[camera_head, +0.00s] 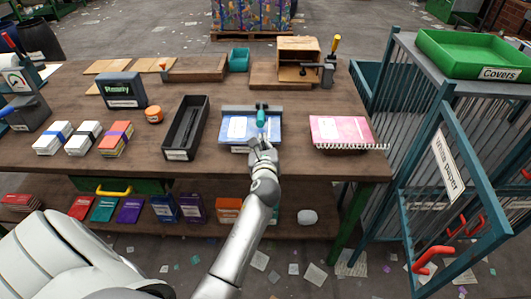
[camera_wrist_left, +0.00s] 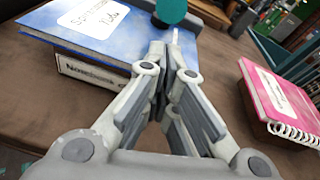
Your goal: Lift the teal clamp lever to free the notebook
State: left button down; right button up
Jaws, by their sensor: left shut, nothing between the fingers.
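A blue notebook (camera_head: 238,130) lies on the workbench under a grey clamp bar (camera_head: 238,108). The teal clamp lever (camera_head: 261,116) stands at the notebook's right part, above its cover. My left gripper (camera_head: 263,141) is shut and empty, just in front of the lever at the notebook's near edge. In the left wrist view the gripper (camera_wrist_left: 173,45) points at the round teal lever end (camera_wrist_left: 171,10), with the blue notebook (camera_wrist_left: 60,40) to its left. I cannot tell whether the fingertips touch the lever. My right gripper is not in view.
A pink spiral notebook (camera_head: 341,131) lies to the right on the workbench (camera_head: 220,170). A long dark tray (camera_head: 185,128) is to the left. A wooden box (camera_head: 298,60) stands behind. A teal cage cart (camera_head: 440,150) with a green tray (camera_head: 470,52) stands at the right.

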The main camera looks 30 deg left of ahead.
pick_arm(q)
jog(key=shift+w+a+r, duration=0.1)
jog(key=shift+a+r, duration=0.15)
jog(key=shift+r, duration=0.25)
